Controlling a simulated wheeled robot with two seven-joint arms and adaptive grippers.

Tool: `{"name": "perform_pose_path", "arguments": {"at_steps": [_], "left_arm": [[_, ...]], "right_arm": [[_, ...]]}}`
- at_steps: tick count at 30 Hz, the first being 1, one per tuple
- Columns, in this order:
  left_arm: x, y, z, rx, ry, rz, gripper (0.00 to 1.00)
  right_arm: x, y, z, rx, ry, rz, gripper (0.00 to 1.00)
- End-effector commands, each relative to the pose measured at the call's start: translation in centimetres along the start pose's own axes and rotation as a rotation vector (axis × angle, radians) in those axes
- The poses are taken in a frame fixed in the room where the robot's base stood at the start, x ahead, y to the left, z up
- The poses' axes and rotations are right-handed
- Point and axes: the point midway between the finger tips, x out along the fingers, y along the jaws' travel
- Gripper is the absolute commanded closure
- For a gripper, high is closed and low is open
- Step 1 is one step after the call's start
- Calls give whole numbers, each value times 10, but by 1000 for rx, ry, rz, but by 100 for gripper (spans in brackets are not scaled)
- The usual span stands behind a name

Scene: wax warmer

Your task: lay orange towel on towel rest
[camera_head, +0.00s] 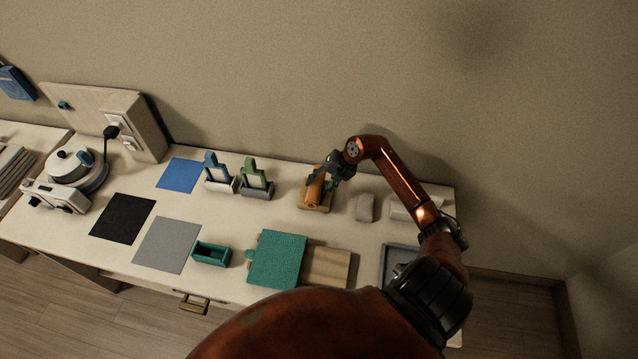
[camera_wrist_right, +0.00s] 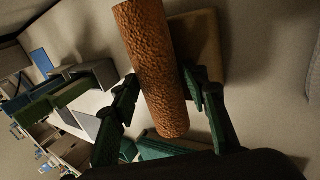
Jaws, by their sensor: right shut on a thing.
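The orange towel (camera_head: 315,189) is a rolled, textured cylinder at the back of the table, right of the middle. My right gripper (camera_head: 328,177) is shut on it. In the right wrist view the roll (camera_wrist_right: 155,75) lies between the green fingers of the gripper (camera_wrist_right: 163,108). A tan wooden block (camera_head: 320,208) is under or just behind the roll; it also shows in the wrist view (camera_wrist_right: 203,45). I cannot tell whether the roll touches the block, or whether this block is the towel rest. My left gripper is not in view.
A grey rounded block (camera_head: 363,207) stands to the right. A blue-handled holder (camera_head: 218,178) and a green-handled holder (camera_head: 256,182) stand to the left. The wall (camera_head: 300,80) is close behind.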

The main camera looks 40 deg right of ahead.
Motion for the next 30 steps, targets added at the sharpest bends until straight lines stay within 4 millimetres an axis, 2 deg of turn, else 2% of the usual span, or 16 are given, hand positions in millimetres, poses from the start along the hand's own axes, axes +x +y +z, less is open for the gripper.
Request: {"name": "perform_pose_path", "arguments": {"at_steps": [13, 14, 15, 23, 30], "left_arm": [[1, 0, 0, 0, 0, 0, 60], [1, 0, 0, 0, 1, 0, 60], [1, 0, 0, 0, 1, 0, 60], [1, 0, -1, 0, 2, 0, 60], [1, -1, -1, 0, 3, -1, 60]], "right_arm": [[1, 0, 0, -1, -1, 1, 85], [1, 0, 0, -1, -1, 1, 58], [1, 0, 0, -1, -1, 1, 55], [1, 0, 0, -1, 0, 1, 38], [1, -1, 0, -1, 0, 0, 38]]}}
